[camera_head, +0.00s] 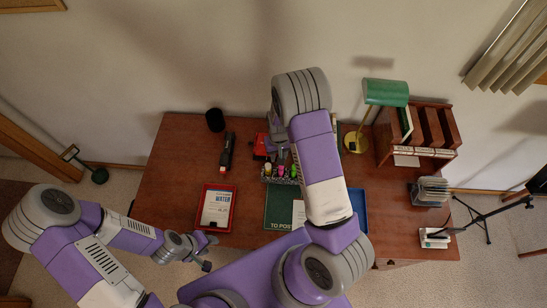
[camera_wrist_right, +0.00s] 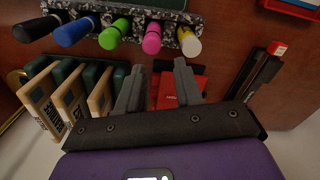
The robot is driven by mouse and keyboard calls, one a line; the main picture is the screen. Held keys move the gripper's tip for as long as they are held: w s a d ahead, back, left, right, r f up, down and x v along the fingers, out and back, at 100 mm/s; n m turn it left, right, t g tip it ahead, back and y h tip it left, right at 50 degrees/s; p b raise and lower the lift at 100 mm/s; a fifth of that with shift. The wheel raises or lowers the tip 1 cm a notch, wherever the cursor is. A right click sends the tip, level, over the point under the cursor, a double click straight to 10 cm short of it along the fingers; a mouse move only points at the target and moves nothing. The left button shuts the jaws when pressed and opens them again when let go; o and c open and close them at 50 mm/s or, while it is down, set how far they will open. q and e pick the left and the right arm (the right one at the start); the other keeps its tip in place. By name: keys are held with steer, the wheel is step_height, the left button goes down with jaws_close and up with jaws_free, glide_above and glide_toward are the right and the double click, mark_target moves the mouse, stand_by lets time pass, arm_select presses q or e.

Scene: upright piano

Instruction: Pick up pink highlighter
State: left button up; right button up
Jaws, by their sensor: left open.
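The pink highlighter (camera_head: 281,169) stands in a speckled holder (camera_head: 281,181) at the middle of the desk, between a yellow and a green one. In the right wrist view the pink highlighter (camera_wrist_right: 152,37) sits just beyond my fingertips, with the speckled holder (camera_wrist_right: 218,8) around its lower end. My left gripper (camera_head: 207,252) is open and empty near the desk's front edge, left of centre.
Green (camera_wrist_right: 115,33), blue (camera_wrist_right: 75,32) and yellow (camera_wrist_right: 188,42) highlighters stand close beside the pink one. A green lamp (camera_head: 386,93) and a red tray (camera_head: 216,208) flank the holder.

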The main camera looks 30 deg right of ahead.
mark_target(281, 168)
steer(key=s+f, duration=0.2)
steer(key=shift+f, duration=0.4)
steer(key=shift+s+f, duration=0.15)
steer(key=shift+f, duration=0.85)
steer(key=shift+s+f, duration=0.1)
steer(key=shift+f, duration=0.85)
steer(key=shift+c, duration=0.4)
jaws_close()
